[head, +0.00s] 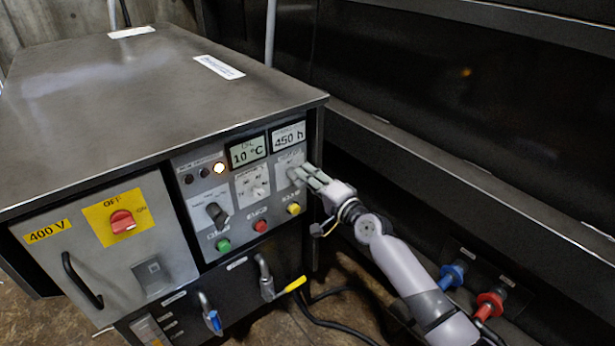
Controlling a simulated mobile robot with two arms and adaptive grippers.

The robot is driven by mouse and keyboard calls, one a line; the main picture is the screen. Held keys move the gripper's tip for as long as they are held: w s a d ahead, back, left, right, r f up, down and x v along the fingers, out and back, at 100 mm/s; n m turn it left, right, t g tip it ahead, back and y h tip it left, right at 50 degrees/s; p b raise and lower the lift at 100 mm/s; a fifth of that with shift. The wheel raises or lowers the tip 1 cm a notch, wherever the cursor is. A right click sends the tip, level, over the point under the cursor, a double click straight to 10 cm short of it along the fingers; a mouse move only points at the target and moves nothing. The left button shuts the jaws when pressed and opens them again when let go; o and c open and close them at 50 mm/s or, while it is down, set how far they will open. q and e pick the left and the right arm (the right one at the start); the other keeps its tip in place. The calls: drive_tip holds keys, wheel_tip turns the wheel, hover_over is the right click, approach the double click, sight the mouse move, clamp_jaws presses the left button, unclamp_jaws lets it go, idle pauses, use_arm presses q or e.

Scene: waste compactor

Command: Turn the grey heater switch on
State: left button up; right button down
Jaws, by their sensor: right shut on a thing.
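The grey heater switch (293,174) is on the upper right of the control panel, under the "450 h" display, and is mostly hidden by my fingers. My right gripper (306,177) reaches in from the right and is shut on the switch, with its fingertips at the panel face. I cannot tell which way the switch is turned. My left gripper is not in view.
The panel also has a black knob (216,213), a small white selector (259,189), and green (223,245), red (260,226) and yellow (293,208) buttons. A red main switch (122,221) is at left. Blue (452,275) and red (489,303) valves stand at lower right.

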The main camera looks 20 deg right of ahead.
drive_tip(key=shift+d+f+m, duration=0.15)
drive_tip(key=shift+f+m, duration=0.1)
drive_tip(key=shift+m, duration=0.75)
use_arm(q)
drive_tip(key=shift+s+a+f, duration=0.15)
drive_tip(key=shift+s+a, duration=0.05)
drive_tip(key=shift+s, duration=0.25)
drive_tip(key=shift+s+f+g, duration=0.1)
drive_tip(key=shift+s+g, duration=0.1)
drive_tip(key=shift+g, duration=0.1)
use_arm(e)
drive_tip(key=shift+f, duration=0.1)
drive_tip(key=c, duration=1.7)
unclamp_jaws()
drive_tip(key=shift+o, duration=0.2)
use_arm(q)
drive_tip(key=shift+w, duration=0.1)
use_arm(e)
drive_tip(key=v, duration=1.2)
